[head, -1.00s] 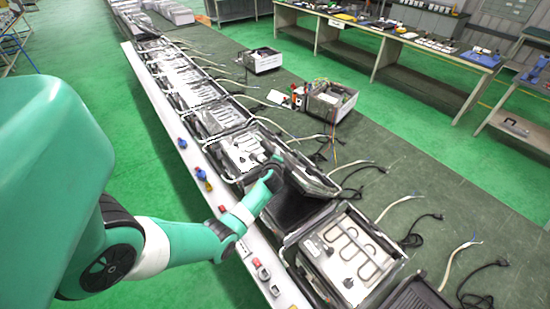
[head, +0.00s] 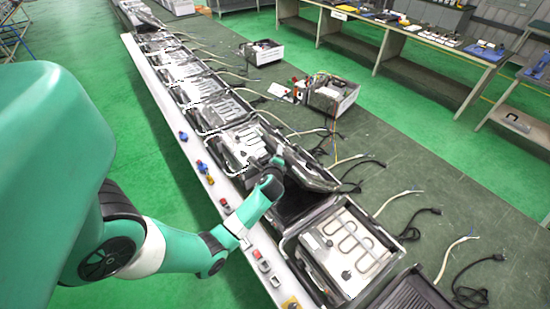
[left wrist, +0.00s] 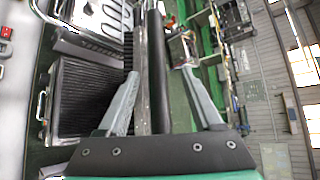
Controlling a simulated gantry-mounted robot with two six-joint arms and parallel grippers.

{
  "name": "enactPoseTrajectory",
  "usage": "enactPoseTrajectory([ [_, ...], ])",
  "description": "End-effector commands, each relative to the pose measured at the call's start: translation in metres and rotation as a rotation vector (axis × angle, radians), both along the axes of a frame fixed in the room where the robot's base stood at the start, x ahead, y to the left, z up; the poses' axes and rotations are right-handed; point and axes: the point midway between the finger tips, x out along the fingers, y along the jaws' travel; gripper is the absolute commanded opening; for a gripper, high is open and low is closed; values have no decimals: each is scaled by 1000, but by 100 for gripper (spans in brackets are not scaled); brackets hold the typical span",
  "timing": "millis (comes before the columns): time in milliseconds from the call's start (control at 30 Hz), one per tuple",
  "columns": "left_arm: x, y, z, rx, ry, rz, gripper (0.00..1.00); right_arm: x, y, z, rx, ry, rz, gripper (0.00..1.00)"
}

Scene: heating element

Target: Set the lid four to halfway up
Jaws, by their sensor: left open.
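The dark lid (head: 308,168) stands tilted above its black grill base (head: 292,205), partly raised, in the row of appliances. My left gripper (head: 272,166) is at the near edge of this lid; the arm hides part of the base. In the left wrist view, the gripper (left wrist: 160,90) has its two grey fingers spread apart. A dark lid (left wrist: 156,70) shows nearly edge-on between them, and I cannot tell whether either finger touches it. My right gripper is not in view.
An open appliance with a heating coil (head: 348,240) stands beside the lid, with a ribbed black plate (head: 415,292) nearer. Open units (head: 240,143) continue behind. Cables (head: 400,197) lie across the green bench. Red and blue parts (head: 262,262) sit on the white front ledge.

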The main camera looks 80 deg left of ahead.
Motion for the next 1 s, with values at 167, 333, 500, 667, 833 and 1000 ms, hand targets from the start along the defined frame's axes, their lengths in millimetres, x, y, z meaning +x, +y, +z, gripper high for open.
enactPoseTrajectory([
  [167, -4, -31, 16, 1, 0, -4, 67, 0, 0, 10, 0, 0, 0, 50],
  [333, -6, -40, 19, 1, 0, -2, 67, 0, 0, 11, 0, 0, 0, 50],
  [500, -7, -40, 18, 2, -1, -1, 67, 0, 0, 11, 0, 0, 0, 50],
  [667, -7, -40, 18, 1, 0, 0, 67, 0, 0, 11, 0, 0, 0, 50],
  [833, -7, -40, 18, 1, 0, 0, 67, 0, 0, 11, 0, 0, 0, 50],
  [1000, 18, -50, 27, 13, -16, -53, 67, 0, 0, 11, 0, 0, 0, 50],
])
